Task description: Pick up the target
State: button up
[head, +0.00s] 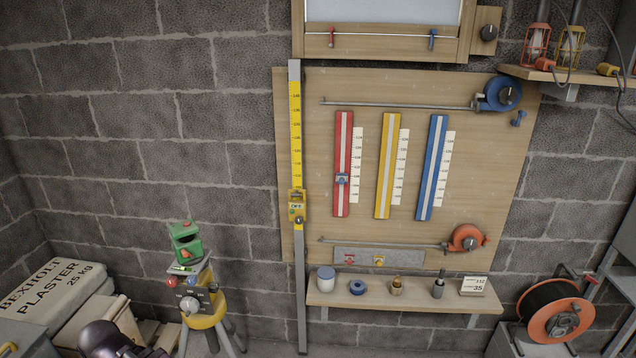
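Nothing in the head view is plainly marked as the target, and I cannot tell which thing it is. A blue slider (342,180) sits on the red vertical rail (343,130) of a wooden wall board. A small red piece (349,258) and a small yellow piece (379,261) are on a grey strip low on the board. A white jar with a blue lid (326,284), a blue ring (357,288), a brass-coloured piece (397,287), a dark upright tool (438,286) and a number card (474,286) stand on the shelf below.
A green device (186,242) tops a tripod with a yellow base (206,320) at lower left, beside plaster bags (62,297). A tall staff with a yellow scale (296,130) stands by the board. An orange reel (556,318) is at lower right.

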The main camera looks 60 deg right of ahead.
aim_at(341, 178)
jog(key=u, duration=0.6)
jog(key=k, duration=1.25)
jog(key=z, duration=2.4)
jog(key=i, duration=0.15)
jog(key=u, duration=0.85)
